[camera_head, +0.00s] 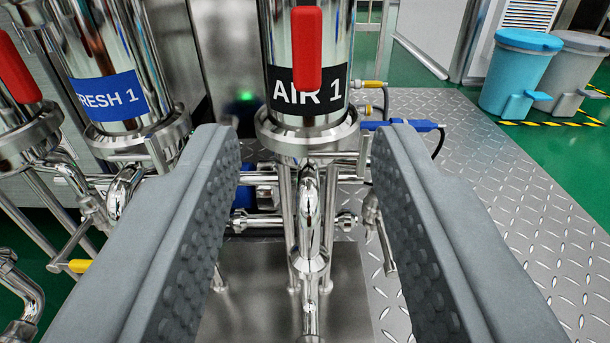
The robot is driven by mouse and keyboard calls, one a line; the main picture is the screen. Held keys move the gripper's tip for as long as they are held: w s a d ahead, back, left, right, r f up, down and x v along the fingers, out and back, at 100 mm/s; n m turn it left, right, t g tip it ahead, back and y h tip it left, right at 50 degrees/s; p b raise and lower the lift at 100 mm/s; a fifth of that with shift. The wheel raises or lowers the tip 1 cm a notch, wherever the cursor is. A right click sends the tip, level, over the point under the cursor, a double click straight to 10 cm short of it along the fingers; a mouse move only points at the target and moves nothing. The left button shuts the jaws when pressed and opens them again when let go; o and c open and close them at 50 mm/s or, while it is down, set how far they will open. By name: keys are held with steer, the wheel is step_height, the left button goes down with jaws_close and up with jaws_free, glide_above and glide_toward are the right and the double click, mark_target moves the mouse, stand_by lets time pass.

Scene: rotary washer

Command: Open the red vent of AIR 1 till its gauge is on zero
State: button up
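The AIR 1 housing (333,95) is a shiny steel cylinder with a black label (284,97) at top centre. A red vent handle (307,50) hangs upright in front of it, its lower end over the label. My gripper (307,140) is open and empty, with one grey, dimpled finger on each side of the picture. The handle appears between and above the fingertips, touching neither. The housing's top and the gauge are not in view.
The FRESH 1 housing (110,90) stands at left, with another red handle (15,68) beyond it. Steel pipes (309,215) run below AIR 1. A diamond-plate floor (480,200) lies at right. A blue bin (520,70) and a grey bin (572,70) stand at far right.

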steer(key=s, duration=0.3)
steer(key=shift+s, duration=0.15)
steer(key=shift+r, duration=0.1)
step_height(320, 180, up, 21)
steer(key=d, duration=0.1)
steer(key=s+d+r, duration=0.1)
steer(key=s+r, duration=0.3)
steer(key=r, duration=0.5)
steer(key=s+d+r, duration=0.1)
steer(key=s+r, duration=0.2)
steer(key=r, duration=0.5)
steer(key=s+d+r, duration=0.1)
steer(key=s+r, duration=0.8)
steer(key=s, duration=0.5)
steer(key=s+d+r, duration=0.1)
steer(key=s+r, duration=0.9)
steer(key=s, duration=0.5)
steer(key=shift+d+r+g, duration=0.25)
steer(key=shift+d+g, duration=0.05)
stand_by(1.6)
